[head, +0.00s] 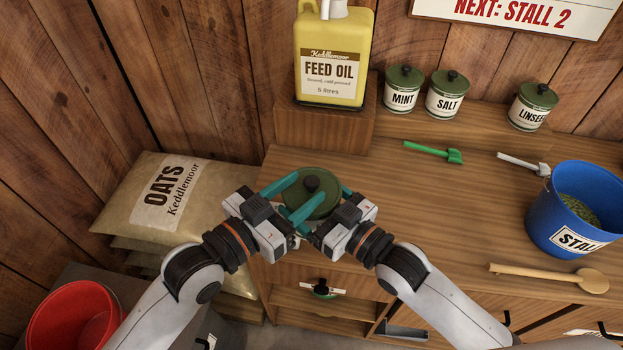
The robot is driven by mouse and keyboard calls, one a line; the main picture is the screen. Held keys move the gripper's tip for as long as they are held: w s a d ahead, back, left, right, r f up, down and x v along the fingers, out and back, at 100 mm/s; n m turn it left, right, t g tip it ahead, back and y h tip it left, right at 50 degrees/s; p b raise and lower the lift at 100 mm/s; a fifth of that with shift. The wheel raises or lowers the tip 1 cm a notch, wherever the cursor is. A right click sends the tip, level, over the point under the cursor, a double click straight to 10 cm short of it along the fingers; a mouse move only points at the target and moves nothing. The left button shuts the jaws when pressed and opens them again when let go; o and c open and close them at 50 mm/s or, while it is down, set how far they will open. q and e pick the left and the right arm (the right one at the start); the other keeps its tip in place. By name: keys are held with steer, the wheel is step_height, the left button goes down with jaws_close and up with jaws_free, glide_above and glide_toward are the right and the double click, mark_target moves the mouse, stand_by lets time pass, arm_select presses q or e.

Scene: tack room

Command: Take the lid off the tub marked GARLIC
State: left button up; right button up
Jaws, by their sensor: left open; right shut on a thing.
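A round green lid (322,203) with a dark knob lies between my grippers at the front left of the wooden counter. It looks like the lids of the other tubs. The tub under it and any GARLIC label are hidden by the lid and my grippers. My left gripper (290,196) is open, its teal fingers over and beside the lid's left part, not visibly closed on it. My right gripper (326,205) is at the lid's right and near side, shut on what appears to be the tub; its grip is mostly hidden.
Tubs marked MINT (403,91), SALT (447,97) and LINSEED (531,108) stand at the back. A FEED OIL can (333,50) stands on a wooden block. A green scoop (432,152), white scoop (522,162), wooden spoon (545,276) and blue bucket (552,212) lie right.

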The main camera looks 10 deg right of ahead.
mark_target(314, 180)
arm_select(q)
steer(key=shift+x, duration=2)
steer(key=shift+c, duration=0.3)
steer(key=shift+s, duration=0.1)
jaws_close()
steer(key=shift+r, duration=0.15)
steer(key=shift+r, duration=1)
steer(key=shift+r, duration=2)
